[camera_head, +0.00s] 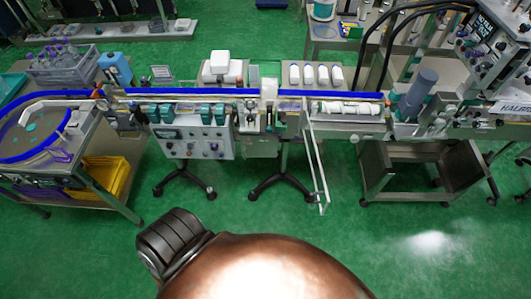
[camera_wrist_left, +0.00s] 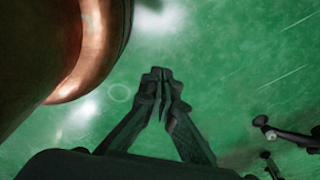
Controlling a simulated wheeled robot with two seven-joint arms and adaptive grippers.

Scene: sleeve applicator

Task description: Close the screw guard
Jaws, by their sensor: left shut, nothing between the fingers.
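The screw guard appears to be the clear panel with pale edges (camera_head: 318,168) in the head view. It stands out from the front of the conveyor line, swung toward me and apart from the screw. The white screw (camera_head: 347,107) lies along the line to the right of the panel, uncovered at its front. My left gripper (camera_wrist_left: 161,78) shows in the left wrist view, shut and empty, over bare green floor and away from the guard. Neither the guard nor the screw shows in that view. The left gripper's fingers cannot be seen in the head view. My right gripper is not in view.
A control box (camera_head: 190,143) stands left of the panel on wheeled legs. A dark open cart (camera_head: 405,168) stands to the right. A yellow crate (camera_head: 112,180) sits under the left table. The green floor (camera_head: 260,215) between me and the line is clear.

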